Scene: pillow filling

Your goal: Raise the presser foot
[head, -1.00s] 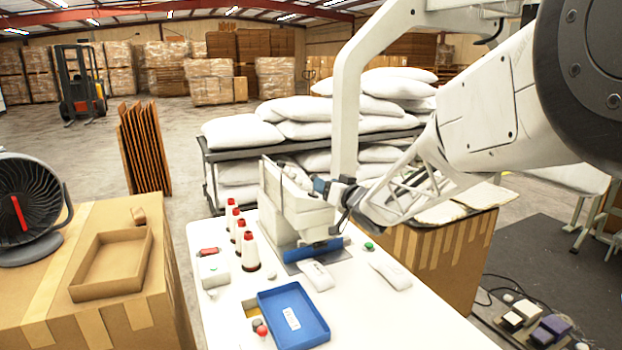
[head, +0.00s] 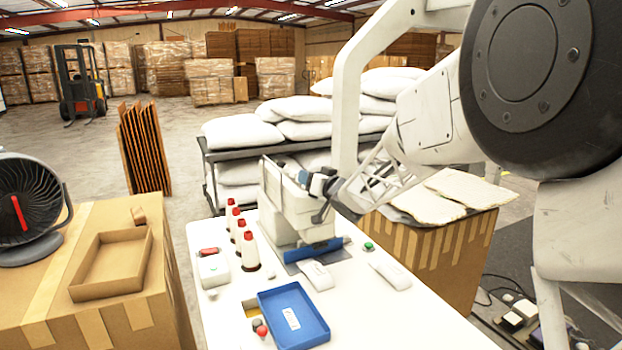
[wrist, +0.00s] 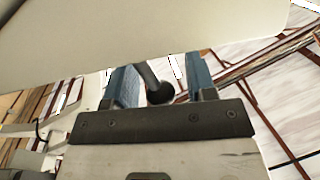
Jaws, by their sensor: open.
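The white sewing machine (head: 290,205) stands at the back of the white table. My gripper (head: 316,184) is at the right side of its head, with blue fingers showing there. In the wrist view my gripper (wrist: 162,84) is open, with one blue finger on each side of a dark lever with a round knob (wrist: 158,92). The knob sits between the fingers, and I see gaps on both sides of it. The cream machine body (wrist: 150,35) fills the top of the wrist view. The presser foot itself is too small or hidden to make out.
Several thread cones (head: 249,252) stand left of the machine. A blue tray (head: 292,316) lies at the table's front. A green button (head: 368,246) is right of the machine. Filled white pillows (head: 240,135) are on a rack behind. Folded fabric (head: 466,188) lies on a box at right.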

